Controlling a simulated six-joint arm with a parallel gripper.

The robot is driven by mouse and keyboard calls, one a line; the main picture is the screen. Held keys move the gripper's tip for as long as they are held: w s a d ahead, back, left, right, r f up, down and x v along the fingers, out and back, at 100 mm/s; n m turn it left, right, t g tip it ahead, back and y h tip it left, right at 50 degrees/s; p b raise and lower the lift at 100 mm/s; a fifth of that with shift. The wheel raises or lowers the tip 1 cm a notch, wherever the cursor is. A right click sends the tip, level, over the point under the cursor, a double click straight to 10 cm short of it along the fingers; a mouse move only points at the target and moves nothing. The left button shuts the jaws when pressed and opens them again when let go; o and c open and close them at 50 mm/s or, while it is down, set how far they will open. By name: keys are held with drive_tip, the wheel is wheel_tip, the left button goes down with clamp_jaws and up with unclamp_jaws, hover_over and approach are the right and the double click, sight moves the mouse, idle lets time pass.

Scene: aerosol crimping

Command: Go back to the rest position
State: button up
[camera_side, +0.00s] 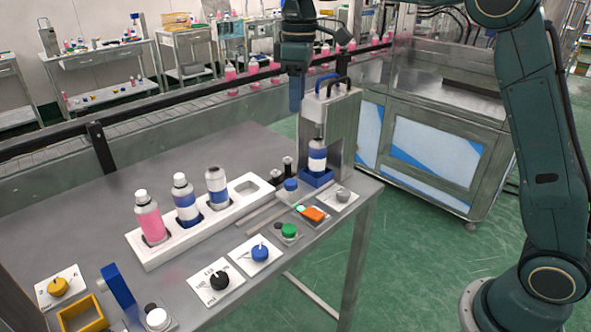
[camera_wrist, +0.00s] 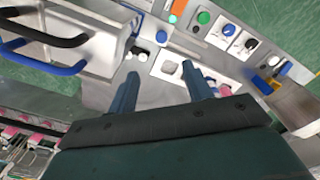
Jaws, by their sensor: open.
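My gripper (camera_side: 297,100) hangs fingers-down, just left of and level with the top of the grey crimping machine (camera_side: 340,120). In the wrist view my gripper (camera_wrist: 159,73) shows two separated fingers with nothing held between them. A blue-labelled bottle (camera_side: 317,158) stands upright in the machine's blue holder (camera_side: 316,178). The white rack (camera_side: 160,256) holds a pink bottle (camera_side: 150,222), a white-capped blue-labelled bottle (camera_side: 185,203) and a grey-topped blue-labelled bottle (camera_side: 217,188). The rack's right-hand slot (camera_side: 246,187) is empty.
The machine's black handle (camera_wrist: 45,38) and blue handle (camera_wrist: 40,62) are close on the left in the wrist view. Knobs and buttons, including a green button (camera_side: 289,231), line the table's (camera_side: 130,185) front. A conveyor (camera_side: 190,115) with pink bottles runs behind.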

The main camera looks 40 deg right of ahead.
drive_tip(key=s+d+r+m+t, duration=0.15)
drive_tip(key=s+m+t, duration=0.3)
drive_tip(key=s, duration=1.95)
drive_tip(key=s+f+m, duration=0.3)
drive_tip(key=s+f, duration=0.2)
drive_tip(key=s, duration=0.2)
drive_tip(key=shift+s+d+f+t, duration=0.3)
drive_tip(key=shift+s+d+t, duration=0.1)
drive_tip(key=shift+d+t, duration=0.05)
